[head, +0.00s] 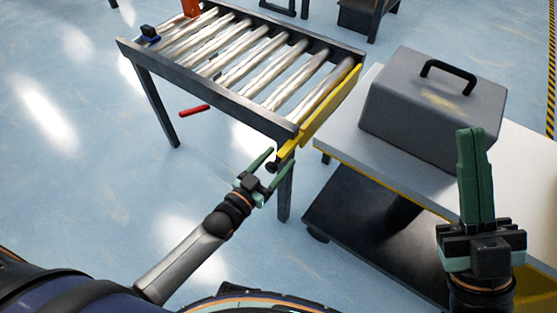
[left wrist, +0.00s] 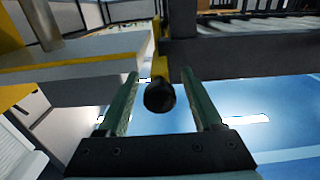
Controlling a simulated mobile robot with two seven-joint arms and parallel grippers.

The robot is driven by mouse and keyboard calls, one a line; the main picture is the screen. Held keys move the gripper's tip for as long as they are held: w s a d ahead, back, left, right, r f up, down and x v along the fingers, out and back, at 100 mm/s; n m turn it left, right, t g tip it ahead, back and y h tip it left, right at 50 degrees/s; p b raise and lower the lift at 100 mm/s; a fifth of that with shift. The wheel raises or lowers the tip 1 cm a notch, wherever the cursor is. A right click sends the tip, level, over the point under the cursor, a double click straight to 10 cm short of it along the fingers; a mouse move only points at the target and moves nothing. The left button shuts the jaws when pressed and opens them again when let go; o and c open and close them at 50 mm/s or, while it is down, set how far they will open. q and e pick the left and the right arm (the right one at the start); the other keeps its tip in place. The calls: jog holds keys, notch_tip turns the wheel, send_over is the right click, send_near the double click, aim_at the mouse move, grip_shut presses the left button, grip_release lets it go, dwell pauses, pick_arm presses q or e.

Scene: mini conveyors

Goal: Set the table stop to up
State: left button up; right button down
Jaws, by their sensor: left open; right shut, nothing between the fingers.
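The roller table (head: 225,95) has a yellow stop plate (head: 330,105) along its right end. A yellow arm at the plate's near end carries a black knob (head: 271,166). I cannot tell for sure how high the plate stands against the rollers. My left gripper (head: 277,162) is open at the knob, one finger on each side. In the left wrist view the round knob (left wrist: 160,96) sits between the two green fingers, with a gap on both sides. My right gripper (head: 470,132) is shut and empty, pointing up in front of the white table at right.
A grey case (head: 432,105) with a black handle stands on the white table (head: 345,150) to the right, with a dark lower shelf (head: 365,215). A red handle (head: 195,111) sticks out below the roller table. Open blue floor lies to the left.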

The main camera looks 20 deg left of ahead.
pick_arm(q)
jog(key=shift+w+d, duration=0.15)
jog(key=shift+w, duration=0.25)
jog(key=shift+c, duration=0.2)
grip_shut()
dwell(1.0)
